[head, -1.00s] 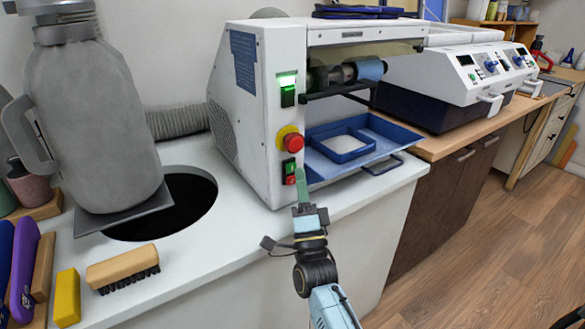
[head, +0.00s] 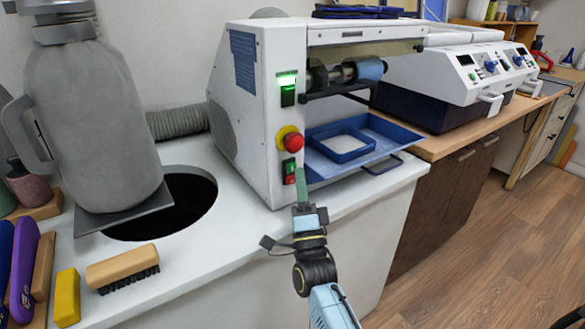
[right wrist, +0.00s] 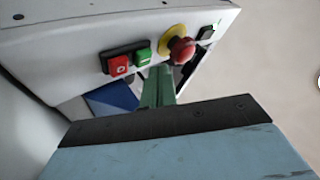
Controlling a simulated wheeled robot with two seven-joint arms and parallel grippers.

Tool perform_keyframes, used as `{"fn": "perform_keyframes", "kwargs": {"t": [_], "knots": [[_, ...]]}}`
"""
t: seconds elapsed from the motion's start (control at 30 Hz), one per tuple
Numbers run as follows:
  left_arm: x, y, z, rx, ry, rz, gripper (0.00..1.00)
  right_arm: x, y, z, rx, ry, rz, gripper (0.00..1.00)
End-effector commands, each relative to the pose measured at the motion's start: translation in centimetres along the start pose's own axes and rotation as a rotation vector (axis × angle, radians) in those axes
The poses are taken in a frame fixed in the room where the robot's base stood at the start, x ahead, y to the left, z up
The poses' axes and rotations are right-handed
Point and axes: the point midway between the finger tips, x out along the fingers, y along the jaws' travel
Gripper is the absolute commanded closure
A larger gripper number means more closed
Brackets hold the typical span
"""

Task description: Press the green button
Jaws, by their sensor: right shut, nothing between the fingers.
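The green button (head: 290,166) sits above a red button (head: 290,180) on the front of a white machine (head: 247,125). In the right wrist view the green button (right wrist: 143,56) is beside the red button (right wrist: 117,66). My right gripper (head: 301,171) is shut and empty, its green fingers pointing up, with the tips just right of the buttons. In the right wrist view its fingertips (right wrist: 158,72) appear close to the green button. I cannot tell whether they touch it. My left gripper is not in view.
A red emergency knob (head: 293,142) on a yellow base and a lit green switch (head: 287,90) are above the buttons. A blue tray (head: 385,135) juts out at the right. A brush (head: 123,268) and yellow block (head: 67,297) lie at the left.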

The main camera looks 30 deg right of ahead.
Motion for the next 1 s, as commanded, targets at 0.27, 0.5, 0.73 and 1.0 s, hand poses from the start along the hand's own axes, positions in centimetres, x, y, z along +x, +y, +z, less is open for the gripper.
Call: {"fn": "perform_keyframes", "kwargs": {"t": [0.27, 0.5, 0.73, 1.0], "knots": [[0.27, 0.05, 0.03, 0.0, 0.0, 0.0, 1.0, 0.5, 0.34, 0.36, 0.0, 0.0, -0.001, 1.0], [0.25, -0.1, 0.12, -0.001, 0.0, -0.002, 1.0, 0.49, 0.34, 0.35, 0.0, 0.0, 0.0, 1.0], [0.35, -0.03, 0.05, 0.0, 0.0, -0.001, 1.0, 0.61, 0.46, 0.45, 0.0, 0.0, 0.0, 1.0], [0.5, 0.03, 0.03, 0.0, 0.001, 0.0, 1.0, 0.82, 0.65, 0.63, 0.0, -0.001, 0.0, 1.0]]}}
